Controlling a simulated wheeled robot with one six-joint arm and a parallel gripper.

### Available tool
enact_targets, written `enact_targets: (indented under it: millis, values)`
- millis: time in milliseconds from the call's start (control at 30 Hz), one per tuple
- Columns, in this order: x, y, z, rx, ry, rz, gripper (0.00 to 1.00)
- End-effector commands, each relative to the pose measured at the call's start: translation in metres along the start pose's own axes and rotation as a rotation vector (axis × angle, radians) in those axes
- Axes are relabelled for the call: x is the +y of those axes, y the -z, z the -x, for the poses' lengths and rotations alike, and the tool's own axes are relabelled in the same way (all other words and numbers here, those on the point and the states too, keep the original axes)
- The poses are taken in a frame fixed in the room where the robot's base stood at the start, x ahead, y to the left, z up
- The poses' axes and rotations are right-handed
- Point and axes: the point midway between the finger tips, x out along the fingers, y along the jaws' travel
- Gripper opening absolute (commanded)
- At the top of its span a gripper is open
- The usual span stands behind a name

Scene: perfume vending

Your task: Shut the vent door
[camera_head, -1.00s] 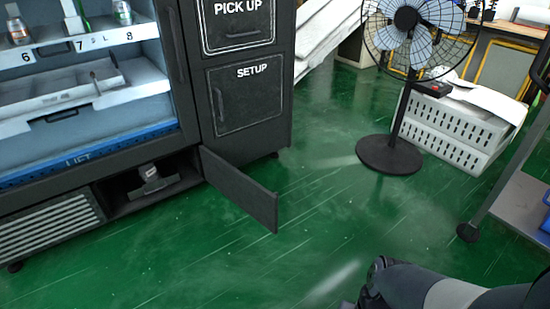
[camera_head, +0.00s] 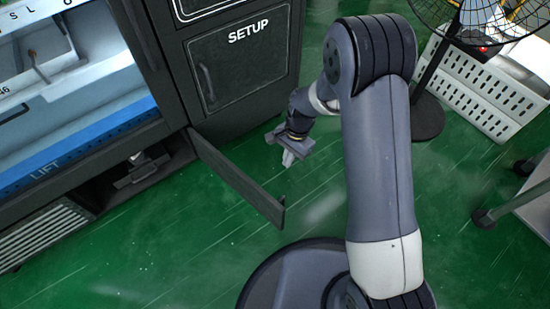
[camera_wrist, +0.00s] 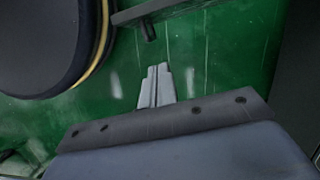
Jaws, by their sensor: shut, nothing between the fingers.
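The vent door (camera_head: 237,178) is a dark grey panel, low on the vending machine. It stands open, swung out from the compartment (camera_head: 140,180) over the green floor. My gripper (camera_head: 287,158) is to the right of the door, on its outer side, pointing down and apart from it. Its pale fingers are together and empty. In the wrist view the closed fingers (camera_wrist: 156,70) point toward the vent door (camera_wrist: 175,8), whose dark edge crosses the top with a small dark stub (camera_wrist: 148,31) on it.
The vending machine's SETUP panel (camera_head: 240,70) rises behind my gripper. A vent grille (camera_head: 45,235) is left of the compartment. A fan stand (camera_head: 428,115) and a white crate (camera_head: 485,90) are at right. Green floor lies clear around the door.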

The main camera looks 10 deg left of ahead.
Motion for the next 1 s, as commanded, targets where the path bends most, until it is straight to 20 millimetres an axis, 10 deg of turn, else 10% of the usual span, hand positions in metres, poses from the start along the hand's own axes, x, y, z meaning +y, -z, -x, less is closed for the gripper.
enact_targets:
  millis: [600, 1000]
  values:
    - [-0.002, 0.001, -0.106, -0.002, -0.002, -0.002, 0.0]
    - [-0.003, -0.038, -0.111, 0.001, 0.001, -0.002, 0.0]
